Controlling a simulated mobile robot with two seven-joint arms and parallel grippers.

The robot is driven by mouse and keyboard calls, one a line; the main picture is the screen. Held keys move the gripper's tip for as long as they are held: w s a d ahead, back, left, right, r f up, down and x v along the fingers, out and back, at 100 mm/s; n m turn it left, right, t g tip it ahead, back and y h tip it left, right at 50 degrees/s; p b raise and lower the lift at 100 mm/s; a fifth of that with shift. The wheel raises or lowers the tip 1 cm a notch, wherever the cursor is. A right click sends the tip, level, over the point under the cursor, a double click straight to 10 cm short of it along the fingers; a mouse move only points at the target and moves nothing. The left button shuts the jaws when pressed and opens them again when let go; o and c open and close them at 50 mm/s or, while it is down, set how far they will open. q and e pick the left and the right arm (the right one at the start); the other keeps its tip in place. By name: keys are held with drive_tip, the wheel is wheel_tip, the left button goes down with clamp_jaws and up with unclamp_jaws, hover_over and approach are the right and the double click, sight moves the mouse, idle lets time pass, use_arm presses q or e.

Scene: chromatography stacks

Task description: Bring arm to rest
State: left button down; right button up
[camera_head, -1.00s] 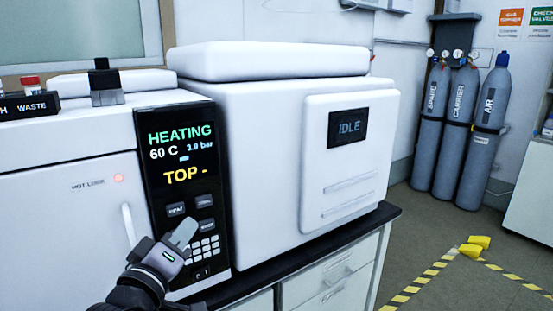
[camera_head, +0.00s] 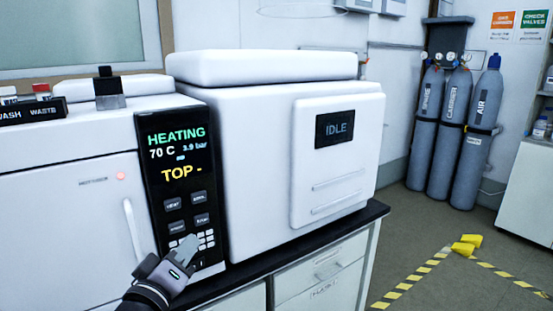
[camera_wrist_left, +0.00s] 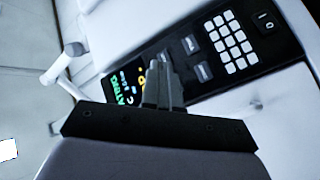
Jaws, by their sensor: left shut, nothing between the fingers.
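My left gripper (camera_head: 187,248) is shut and empty, low in front of the keypad of the black control panel (camera_head: 165,190). The panel's screen reads HEATING, 70 C, 3.9 bar and TOP -. In the left wrist view the shut fingers (camera_wrist_left: 160,72) point towards the panel (camera_wrist_left: 265,45), which shows tilted with its keys and part of its screen. I cannot tell whether the fingertips touch the panel. My right gripper is in neither view.
The white instrument (camera_head: 65,200) with a door handle (camera_head: 132,230) is left of the panel. A white unit (camera_head: 245,150) with an IDLE display (camera_head: 338,129) stands to its right on the dark counter (camera_head: 300,243). Gas cylinders (camera_head: 450,135) and a yellow object (camera_head: 467,243) are farther right.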

use_arm(q)
drive_tip(key=s+a+f+m+g+y+p, duration=0.1)
drive_tip(key=s+f+m+g, duration=0.1)
drive_tip(key=s+f, duration=0.5)
drive_tip(key=s+a+f+m+g, duration=0.1)
drive_tip(key=s+f+m+g, duration=0.1)
drive_tip(key=f, duration=0.8)
drive_tip(key=s+a+f+m+g+p, duration=0.1)
drive_tip(key=s+f+m, duration=0.4)
drive_tip(key=s+f, duration=0.7)
drive_tip(key=s+a+g, duration=0.1)
drive_tip(key=s+g, duration=0.1)
drive_tip(key=s, duration=0.1)
drive_tip(key=shift+s+f+g, duration=0.25)
drive_tip(key=shift+g, duration=0.05)
